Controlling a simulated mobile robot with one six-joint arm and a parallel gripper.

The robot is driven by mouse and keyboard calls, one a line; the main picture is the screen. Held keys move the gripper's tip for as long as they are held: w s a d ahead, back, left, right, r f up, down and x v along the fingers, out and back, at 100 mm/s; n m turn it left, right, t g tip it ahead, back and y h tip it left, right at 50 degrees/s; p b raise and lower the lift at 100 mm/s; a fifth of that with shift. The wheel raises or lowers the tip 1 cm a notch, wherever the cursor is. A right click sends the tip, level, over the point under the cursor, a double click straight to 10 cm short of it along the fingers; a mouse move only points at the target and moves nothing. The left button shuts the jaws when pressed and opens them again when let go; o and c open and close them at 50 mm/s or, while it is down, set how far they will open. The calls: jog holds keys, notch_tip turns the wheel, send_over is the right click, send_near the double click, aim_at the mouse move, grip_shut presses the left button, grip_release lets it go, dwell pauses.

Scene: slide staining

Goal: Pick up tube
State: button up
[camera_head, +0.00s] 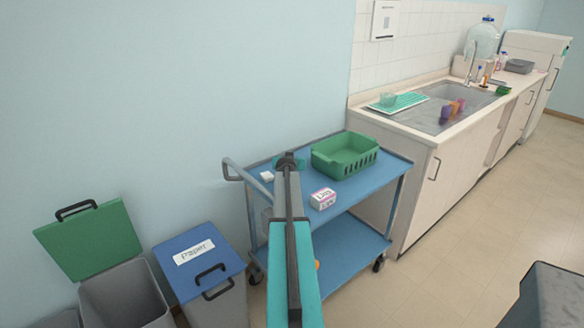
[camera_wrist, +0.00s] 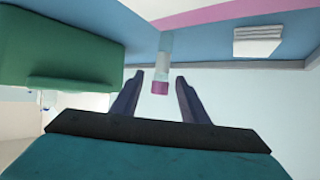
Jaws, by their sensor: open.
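The tube (camera_wrist: 164,58) shows in the wrist view as a small pale, translucent cylinder with a pink end towards me. Its pink end lies between my two fingertips in the picture; I cannot tell how near in depth. My gripper (camera_wrist: 160,76) is open, with a finger on each side of the tube and a visible gap on both sides. In the head view my arm reaches over the blue cart (camera_head: 258,208), its end above the top shelf. I cannot make out the tube there; my arm covers that part of the shelf.
A green basket (camera_head: 345,155) stands on the cart to the right, and fills the left of the wrist view (camera_wrist: 60,48). A white and pink box (camera_head: 323,199) lies near the front. A small white block (camera_head: 267,176) lies left of my arm.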

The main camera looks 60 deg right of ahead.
dwell(0.4)
grip_shut()
jog(key=shift+r, duration=0.1)
jog(key=shift+r+b, duration=0.9)
jog(key=shift+r, duration=4)
